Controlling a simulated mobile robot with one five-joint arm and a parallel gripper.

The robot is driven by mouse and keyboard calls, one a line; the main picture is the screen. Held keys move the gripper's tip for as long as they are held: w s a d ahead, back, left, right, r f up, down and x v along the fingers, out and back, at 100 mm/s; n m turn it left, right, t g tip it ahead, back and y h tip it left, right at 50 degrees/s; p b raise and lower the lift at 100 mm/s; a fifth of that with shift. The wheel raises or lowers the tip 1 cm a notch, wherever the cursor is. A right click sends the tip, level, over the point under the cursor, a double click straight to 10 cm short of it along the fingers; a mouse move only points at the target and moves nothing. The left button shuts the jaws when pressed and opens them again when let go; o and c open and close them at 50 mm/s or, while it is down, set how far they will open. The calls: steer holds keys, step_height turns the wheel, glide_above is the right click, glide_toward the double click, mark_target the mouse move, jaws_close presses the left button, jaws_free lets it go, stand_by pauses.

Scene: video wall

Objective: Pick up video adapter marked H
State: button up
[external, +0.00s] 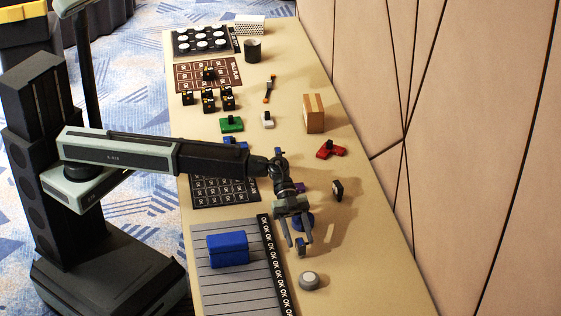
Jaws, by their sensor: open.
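My gripper (297,240) is open, its two fingers pointing down over the right half of the table. A small dark block (300,248) with a lighter top stands at the fingertips. It may be an adapter, but I cannot read any mark on it, nor tell whether the fingers are around it or just above it. Several small black blocks with orange parts (209,103) stand farther back on the table. Their letters are too small to read, so I cannot tell which adapter is marked H.
A blue box (228,249) sits on the grey slatted panel (215,283). A dark upright piece (337,190) stands right, near the wall.

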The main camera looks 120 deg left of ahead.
mark_target(301, 241)
steer(key=shift+x, duration=1.25)
steer(key=shift+s+a, duration=0.1)
steer(key=shift+c, duration=0.4)
jaws_close()
steer(key=shift+r, duration=0.1)
step_height(301, 241, up, 10)
steer(key=p, duration=1)
